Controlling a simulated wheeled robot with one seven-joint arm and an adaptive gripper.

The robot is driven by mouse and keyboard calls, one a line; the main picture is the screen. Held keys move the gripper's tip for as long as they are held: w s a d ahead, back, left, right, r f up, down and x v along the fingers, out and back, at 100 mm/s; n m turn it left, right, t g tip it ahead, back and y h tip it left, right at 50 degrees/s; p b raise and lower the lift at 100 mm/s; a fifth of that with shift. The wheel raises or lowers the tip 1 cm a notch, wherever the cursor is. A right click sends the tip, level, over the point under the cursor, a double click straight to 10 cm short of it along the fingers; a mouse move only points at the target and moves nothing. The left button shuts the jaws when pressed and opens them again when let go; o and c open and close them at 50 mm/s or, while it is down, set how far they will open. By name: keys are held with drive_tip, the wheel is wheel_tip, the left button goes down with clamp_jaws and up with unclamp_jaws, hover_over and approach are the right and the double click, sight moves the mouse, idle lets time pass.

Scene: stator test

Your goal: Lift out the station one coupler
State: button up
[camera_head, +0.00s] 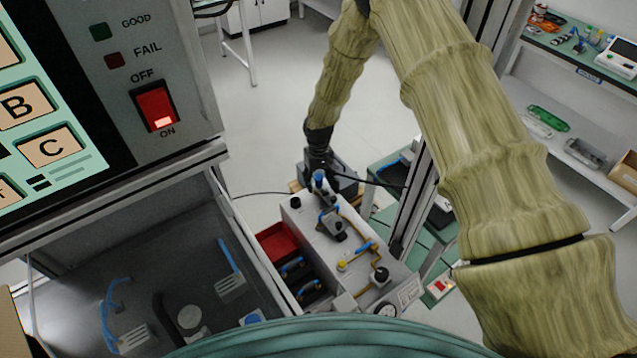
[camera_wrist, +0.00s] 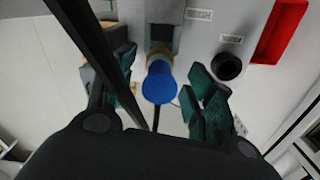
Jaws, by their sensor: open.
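A blue round-ended coupler (camera_wrist: 159,82) with a tan collar stands at a grey block on a white test box; in the head view it shows as a small blue piece (camera_head: 320,178) at the box's far end. My gripper (camera_wrist: 161,70) is open, with one green-padded finger on each side of the coupler. Whether the pads touch it cannot be told. In the head view my gripper (camera_head: 318,168) hangs over the far end of the white box (camera_head: 312,236). No readable label confirms the station number.
A black round port (camera_wrist: 228,66) and a red bin (camera_wrist: 282,28) lie right of the coupler. In the head view, a grey clamp (camera_head: 332,222), a yellow knob (camera_head: 342,266) and a black knob (camera_head: 381,275) stand nearer on the box. A control panel (camera_head: 155,105) rises at left.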

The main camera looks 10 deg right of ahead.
drive_tip(key=shift+w+f, duration=0.1)
drive_tip(key=shift+f, duration=0.05)
drive_tip(key=c, duration=0.6)
clamp_jaws()
